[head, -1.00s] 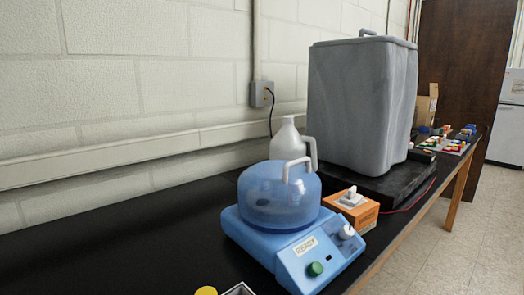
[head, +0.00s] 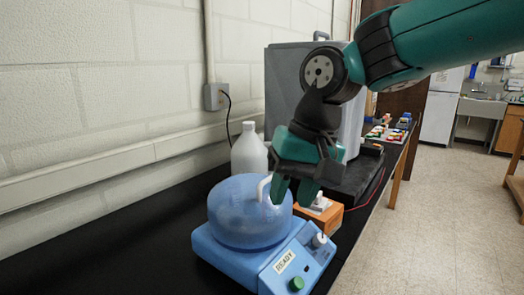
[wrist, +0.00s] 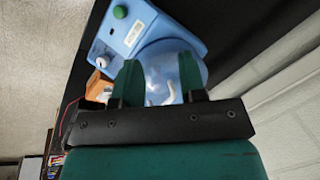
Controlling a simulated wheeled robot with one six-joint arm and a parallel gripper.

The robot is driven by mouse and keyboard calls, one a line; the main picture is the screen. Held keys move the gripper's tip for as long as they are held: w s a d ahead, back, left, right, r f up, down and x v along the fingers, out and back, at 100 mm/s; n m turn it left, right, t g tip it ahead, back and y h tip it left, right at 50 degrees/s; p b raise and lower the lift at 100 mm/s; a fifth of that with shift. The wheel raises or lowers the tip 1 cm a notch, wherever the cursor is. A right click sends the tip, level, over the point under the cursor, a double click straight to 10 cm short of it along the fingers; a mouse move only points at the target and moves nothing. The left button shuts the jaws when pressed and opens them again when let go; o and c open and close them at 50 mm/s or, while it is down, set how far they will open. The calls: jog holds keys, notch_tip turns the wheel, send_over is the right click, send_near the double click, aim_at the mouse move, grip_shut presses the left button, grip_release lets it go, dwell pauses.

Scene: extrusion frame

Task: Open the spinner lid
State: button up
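The blue spinner (head: 265,258) stands on the black bench, with a green knob, a white knob and a "READY" label on its front. Its translucent blue lid (head: 240,213) is down on the body, with a white curved handle (head: 264,188) on top. My gripper (head: 294,198) is just right of the handle in the head view, fingers pointing down. In the wrist view my gripper's two green fingers (wrist: 160,78) are apart, with the lid (wrist: 178,62) and its white handle (wrist: 160,97) showing between and beyond them. Nothing is held. Contact with the handle cannot be made out.
An orange box (head: 320,217) stands right behind the spinner. A white jug (head: 249,150) is behind it near the wall. A large grey container (head: 285,85) stands further back on a black base. The bench (head: 150,265) left of the spinner is clear.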

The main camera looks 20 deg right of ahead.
jog(key=w+d+r+m+h+p, duration=0.1)
jog(key=w+d+r+m+p, duration=0.1)
jog(key=w+r+m, duration=0.4)
jog(key=w+d+r+m+p, duration=0.2)
jog(key=w+r+m+p, duration=0.1)
jog(key=w+r, duration=0.4)
jog(key=m+p, duration=0.1)
jog(key=p, duration=0.1)
send_near(250, 195)
jog(key=shift+t+h, duration=0.3)
jog(key=shift+t, duration=0.1)
jog(key=d+f, duration=0.2)
jog(key=f, duration=0.1)
jog(key=d+f, duration=0.1)
jog(key=shift+w+d+f, duration=0.15)
jog(key=shift+w+d, duration=0.05)
jog(key=shift+w, duration=0.1)
jog(key=shift+c, duration=0.2)
grip_shut()
